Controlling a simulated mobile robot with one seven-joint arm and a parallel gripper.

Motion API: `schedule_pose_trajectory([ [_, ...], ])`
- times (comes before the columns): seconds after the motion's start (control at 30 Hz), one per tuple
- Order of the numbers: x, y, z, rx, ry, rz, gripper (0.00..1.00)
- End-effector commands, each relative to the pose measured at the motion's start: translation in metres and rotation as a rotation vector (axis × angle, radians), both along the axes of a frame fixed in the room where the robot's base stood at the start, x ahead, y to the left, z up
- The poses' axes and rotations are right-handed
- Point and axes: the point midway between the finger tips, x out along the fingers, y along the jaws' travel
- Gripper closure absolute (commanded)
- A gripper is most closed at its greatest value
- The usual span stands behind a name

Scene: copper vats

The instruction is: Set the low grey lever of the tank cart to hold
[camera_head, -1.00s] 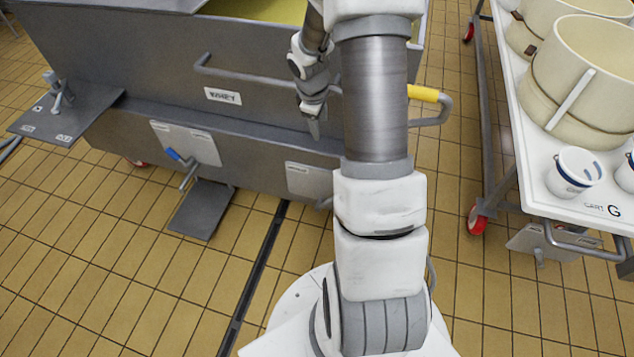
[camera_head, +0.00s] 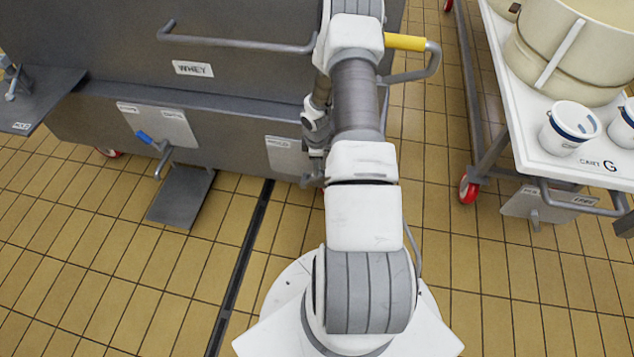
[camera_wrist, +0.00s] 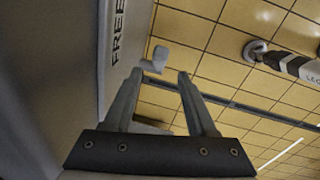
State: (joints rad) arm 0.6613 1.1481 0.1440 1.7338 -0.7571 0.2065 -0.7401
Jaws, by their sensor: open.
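The tank cart is the large grey metal tank marked WHEY (camera_head: 250,75). A pale plate (camera_head: 288,155) sits low on its right side, partly behind my arm. In the wrist view a plate edge lettered FREE (camera_wrist: 118,30) runs along the left. The grey lever (camera_wrist: 156,59) shows its end just beyond my fingertips; the rest of it is hard to make out. My gripper (camera_wrist: 157,76) is open, its fingers apart with nothing held between them.
A blue-gripped lever (camera_head: 157,143) sits on another plate to the left, above a grey flap (camera_head: 180,195). A yellow-sleeved handle (camera_head: 408,43) juts from the tank's right end. White cart G (camera_head: 545,165) with tubs stands right. Tiled floor between is clear.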

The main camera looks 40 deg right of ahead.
Motion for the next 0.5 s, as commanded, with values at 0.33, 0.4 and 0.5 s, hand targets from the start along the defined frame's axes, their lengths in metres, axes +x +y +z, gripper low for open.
schedule_pose_trajectory([
  [0.33, 0.006, -0.005, -0.080, 0.001, 0.001, 0.000, 0.43],
  [0.4, 0.007, -0.006, -0.092, 0.000, 0.000, 0.000, 0.43],
  [0.5, 0.009, -0.007, -0.105, 0.000, 0.000, -0.001, 0.43],
])
